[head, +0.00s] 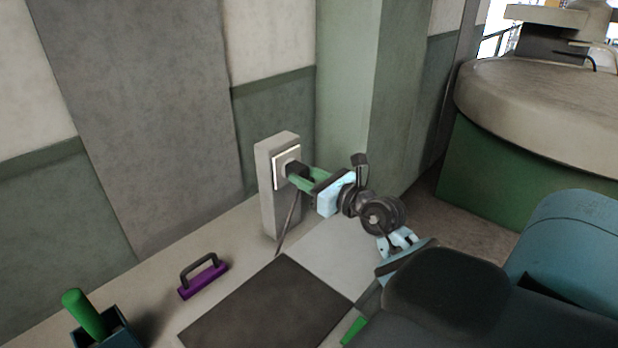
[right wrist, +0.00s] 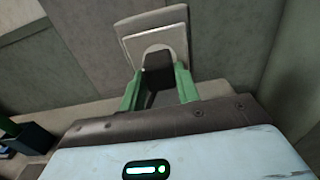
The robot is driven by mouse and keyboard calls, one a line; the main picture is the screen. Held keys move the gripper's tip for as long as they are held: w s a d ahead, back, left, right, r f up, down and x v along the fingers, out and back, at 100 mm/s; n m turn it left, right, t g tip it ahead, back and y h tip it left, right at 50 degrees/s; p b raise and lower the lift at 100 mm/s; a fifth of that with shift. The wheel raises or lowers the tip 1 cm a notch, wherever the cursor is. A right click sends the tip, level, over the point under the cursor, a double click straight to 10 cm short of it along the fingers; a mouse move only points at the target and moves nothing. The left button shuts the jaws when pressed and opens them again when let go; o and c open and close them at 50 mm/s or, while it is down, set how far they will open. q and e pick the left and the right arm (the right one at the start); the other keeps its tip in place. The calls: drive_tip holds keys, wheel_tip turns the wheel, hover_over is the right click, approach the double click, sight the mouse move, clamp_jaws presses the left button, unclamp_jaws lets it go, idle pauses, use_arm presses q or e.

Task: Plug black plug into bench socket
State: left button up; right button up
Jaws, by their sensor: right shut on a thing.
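The bench socket is a pale plate (head: 279,169) with a round recess, set on the face of a grey upright block (head: 266,190). It also shows at the top of the right wrist view (right wrist: 131,47). The black plug (head: 296,169) is at the front of the recess, roughly square to the plate. It overlaps the recess in the right wrist view (right wrist: 158,66); how deep it sits I cannot tell. My right gripper (head: 301,176) is shut on the plug, one green finger on each side. A dark cable (head: 288,222) slants down below it. My left gripper is not in view.
A purple tool (head: 204,282) with a dark handle lies left of the block. A blue box (head: 108,333) with a green cylinder (head: 84,312) stands at the lower left. A dark mat (head: 265,308) lies in front. A green pillar (head: 345,90) rises behind my right gripper.

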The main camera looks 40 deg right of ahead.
drive_tip(key=o, duration=1)
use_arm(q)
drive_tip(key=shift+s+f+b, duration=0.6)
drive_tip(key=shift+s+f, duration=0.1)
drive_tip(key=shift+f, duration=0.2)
use_arm(e)
drive_tip(key=s, duration=0.7)
drive_tip(key=shift+s+d, duration=0.3)
drive_tip(key=shift+s, duration=0.05)
